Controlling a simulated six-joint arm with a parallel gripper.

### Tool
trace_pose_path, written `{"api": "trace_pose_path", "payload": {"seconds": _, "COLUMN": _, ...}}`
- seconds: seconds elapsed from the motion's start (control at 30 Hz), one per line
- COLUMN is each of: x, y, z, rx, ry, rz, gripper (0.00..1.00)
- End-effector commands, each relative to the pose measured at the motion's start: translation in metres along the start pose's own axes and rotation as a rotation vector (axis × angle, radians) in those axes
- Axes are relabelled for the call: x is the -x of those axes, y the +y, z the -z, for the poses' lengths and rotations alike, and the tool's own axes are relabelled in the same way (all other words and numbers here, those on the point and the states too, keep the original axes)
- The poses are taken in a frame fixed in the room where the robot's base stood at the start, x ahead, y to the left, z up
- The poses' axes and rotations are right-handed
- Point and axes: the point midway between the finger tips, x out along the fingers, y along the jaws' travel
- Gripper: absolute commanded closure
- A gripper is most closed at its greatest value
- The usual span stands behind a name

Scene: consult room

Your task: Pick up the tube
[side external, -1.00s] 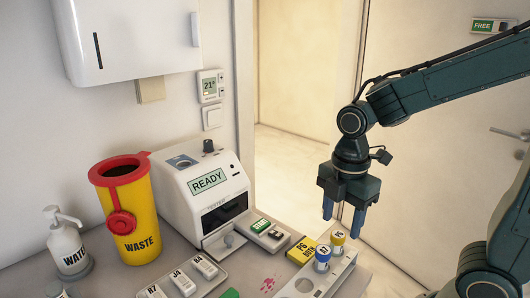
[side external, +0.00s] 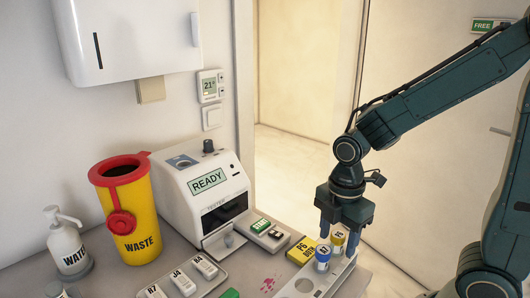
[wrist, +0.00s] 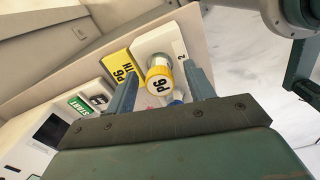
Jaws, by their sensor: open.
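The rack (side external: 338,275) is a light strip at the table's right edge, holding two tubes. One tube has a yellow cap (side external: 338,237), which reads P6 in the wrist view (wrist: 158,78). The other tube has a blue cap (side external: 323,252) and stands in front of it; it is mostly hidden in the wrist view. My gripper (side external: 338,240) points down over the rack, open. In the wrist view its fingers (wrist: 160,82) lie on either side of the yellow cap, with gaps showing; nothing is held.
A yellow card (side external: 301,250) lies left of the rack. The tester (side external: 205,195) showing READY stands further left, with a green START block (side external: 262,225) beside it. A yellow waste bin (side external: 130,210) and several labelled pieces on a tray (side external: 215,283) are left.

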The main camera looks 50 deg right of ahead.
Motion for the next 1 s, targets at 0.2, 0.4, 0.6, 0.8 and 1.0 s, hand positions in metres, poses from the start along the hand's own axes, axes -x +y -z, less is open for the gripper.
{"api": "trace_pose_path", "payload": {"seconds": 0.2, "x": 0.000, "y": 0.000, "z": 0.000, "rx": 0.000, "ry": 0.000, "rz": 0.000, "gripper": 0.54}}
{"api": "trace_pose_path", "payload": {"seconds": 0.4, "x": 0.000, "y": 0.000, "z": 0.000, "rx": 0.000, "ry": 0.000, "rz": 0.000, "gripper": 0.94}}
{"api": "trace_pose_path", "payload": {"seconds": 0.6, "x": 0.000, "y": 0.000, "z": 0.000, "rx": 0.000, "ry": 0.000, "rz": 0.000, "gripper": 1.00}}
{"api": "trace_pose_path", "payload": {"seconds": 0.8, "x": 0.002, "y": 0.000, "z": 0.000, "rx": 0.000, "ry": 0.000, "rz": -0.001, "gripper": 1.00}}
{"api": "trace_pose_path", "payload": {"seconds": 1.0, "x": 0.012, "y": 0.001, "z": 0.000, "rx": 0.000, "ry": 0.001, "rz": -0.003, "gripper": 1.00}}
